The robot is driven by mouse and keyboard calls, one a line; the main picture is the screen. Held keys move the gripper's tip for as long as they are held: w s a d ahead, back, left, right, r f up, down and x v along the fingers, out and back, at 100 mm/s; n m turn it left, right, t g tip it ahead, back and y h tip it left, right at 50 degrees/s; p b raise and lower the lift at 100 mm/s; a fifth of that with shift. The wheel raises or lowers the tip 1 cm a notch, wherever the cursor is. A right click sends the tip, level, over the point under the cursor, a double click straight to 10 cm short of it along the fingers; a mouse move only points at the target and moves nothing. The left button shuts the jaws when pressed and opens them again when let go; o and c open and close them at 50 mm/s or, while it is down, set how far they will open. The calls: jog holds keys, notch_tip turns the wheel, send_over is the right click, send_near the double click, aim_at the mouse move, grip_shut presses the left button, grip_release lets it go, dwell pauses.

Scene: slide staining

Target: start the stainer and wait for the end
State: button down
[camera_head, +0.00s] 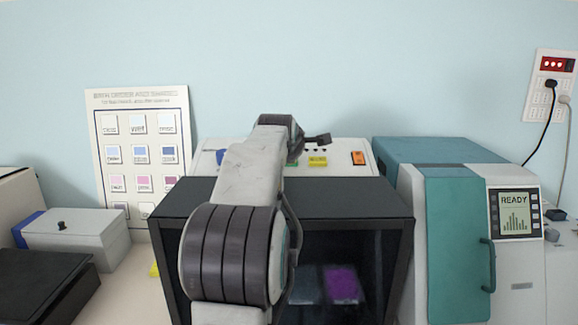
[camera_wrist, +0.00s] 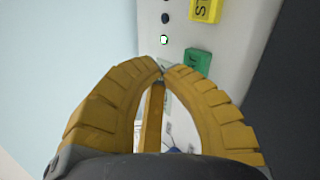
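A black box-shaped machine (camera_head: 300,201) with a glassy dark front, apparently the stainer, stands in the middle of the head view. Behind its top is a white control panel (camera_head: 342,149) with a yellow button (camera_head: 317,161) and an orange switch (camera_head: 358,158). The wrist view shows a green button (camera_wrist: 198,68), a yellow button (camera_wrist: 206,9) and a small white light (camera_wrist: 164,40) on the panel. My gripper (camera_wrist: 160,74) is shut with its yellow fingertips together, empty, just beside the green button. Contact cannot be told. My arm hides part of the machine and panel.
A teal and white machine (camera_head: 455,240) stands at the right, its screen (camera_head: 515,211) reading READY. A grey lidded box (camera_head: 72,238) and a black case (camera_head: 42,285) are at the left. A chart (camera_head: 140,150) leans on the wall. A wall socket (camera_head: 553,95) holds cables.

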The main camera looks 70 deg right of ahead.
jog(key=shift+d+f, duration=0.1)
jog(key=shift+f, duration=0.15)
dwell(1.4)
jog(key=shift+w+f, duration=0.1)
jog(key=shift+f, duration=0.05)
jog(key=shift+d+f+b, duration=0.2)
jog(key=shift+f+b, duration=0.3)
jog(key=shift+b, duration=0.1)
dwell(0.9)
jog(key=shift+r, duration=0.1)
dwell(0.4)
jog(key=shift+a+r+p, duration=0.3)
jog(key=shift+r+p, duration=0.25)
jog(key=shift+r, duration=0.3)
jog(key=r+p, duration=0.1)
jog(key=a+r+p, duration=0.1)
jog(key=r, duration=0.1)
jog(key=r+p, duration=0.1)
jog(key=shift+s+a+r, duration=0.25)
jog(key=shift+s+a, duration=0.1)
dwell(1.2)
